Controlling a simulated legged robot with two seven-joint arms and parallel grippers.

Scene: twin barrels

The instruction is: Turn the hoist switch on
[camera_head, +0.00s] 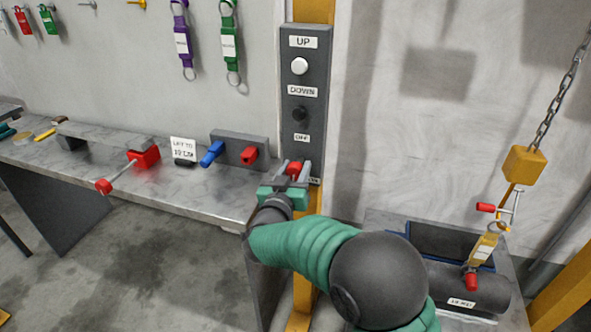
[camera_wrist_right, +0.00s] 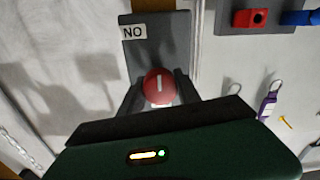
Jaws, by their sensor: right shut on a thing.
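The hoist control panel (camera_head: 306,75) is a tall dark box on a yellow post, with labels UP, DOWN and OFF. It has a white button (camera_head: 299,66) and a black button (camera_head: 299,113). Below the OFF label is the red round hoist switch (camera_head: 295,168), with a white line on its face. My right gripper (camera_head: 293,173) is at the switch and shut on it. In the right wrist view the red switch (camera_wrist_right: 159,86) sits between the fingers (camera_wrist_right: 158,92), its white line roughly upright, near a label reading NO in that view. My left gripper is not in view.
A grey workbench (camera_head: 200,200) on the left holds a red-handled tool (camera_head: 143,158), a block with blue and red handles (camera_head: 238,147) and a small sign (camera_head: 183,150). A chain with a yellow hook block (camera_head: 525,163) hangs at right above a dark cylinder (camera_head: 465,288).

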